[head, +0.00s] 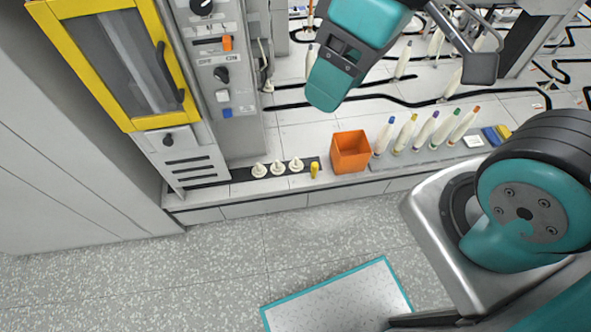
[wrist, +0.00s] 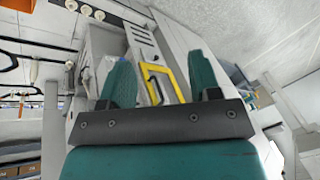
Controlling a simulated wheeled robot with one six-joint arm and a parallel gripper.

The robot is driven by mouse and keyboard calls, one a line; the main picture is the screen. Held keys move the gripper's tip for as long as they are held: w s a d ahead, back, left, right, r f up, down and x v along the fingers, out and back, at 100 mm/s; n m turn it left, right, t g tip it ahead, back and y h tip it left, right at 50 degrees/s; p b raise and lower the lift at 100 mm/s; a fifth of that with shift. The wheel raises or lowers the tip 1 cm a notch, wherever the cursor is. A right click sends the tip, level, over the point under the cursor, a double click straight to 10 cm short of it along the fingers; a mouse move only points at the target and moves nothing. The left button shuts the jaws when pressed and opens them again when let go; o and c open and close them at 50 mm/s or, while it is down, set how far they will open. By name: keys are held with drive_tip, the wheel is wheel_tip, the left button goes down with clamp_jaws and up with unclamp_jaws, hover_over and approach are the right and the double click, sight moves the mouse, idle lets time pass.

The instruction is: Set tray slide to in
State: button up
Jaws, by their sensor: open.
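A slider with an orange handle (head: 227,43) sits in a dark slot on the grey control panel (head: 247,125), toward the right end of that slot. Its label is too small to read, and I cannot tell for sure that it is the tray slide. My gripper (wrist: 158,62) shows in the wrist view with its two teal fingers spread apart and nothing between them. Behind the fingers is the yellow door frame (wrist: 153,84). In the head view my teal arm hangs right of the panel, apart from the slider; the fingers are not clearly seen there.
A yellow-framed door (head: 119,120) with a dark handle stands left of the panel. Black knobs (head: 221,74) and a blue switch (head: 226,112) are near the slider. Below are white pegs (head: 278,168), an orange bin (head: 350,152) and several coloured-tip bobbins (head: 405,133).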

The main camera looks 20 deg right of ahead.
drive_tip(key=w+d+f+b, duration=0.2)
drive_tip(key=w+f+b, duration=0.3)
drive_tip(key=f+b, duration=0.3)
drive_tip(key=w+d+f+n+t+b, duration=0.1)
drive_tip(key=w+d+f+b, duration=0.1)
drive_tip(key=w+f+b, duration=0.6)
drive_tip(key=w+d+f+b, duration=0.2)
drive_tip(key=f+b, duration=0.4)
drive_tip(key=f, duration=0.5)
drive_tip(key=n+t+b, duration=0.2)
drive_tip(key=b, duration=1.9)
approach(315, 165)
drive_tip(key=shift+h, duration=0.3)
drive_tip(key=b+x, duration=0.8)
drive_tip(key=x, duration=0.4)
drive_tip(key=shift+w+a+f, duration=0.1)
drive_tip(key=shift+a+f, duration=0.1)
clamp_jaws()
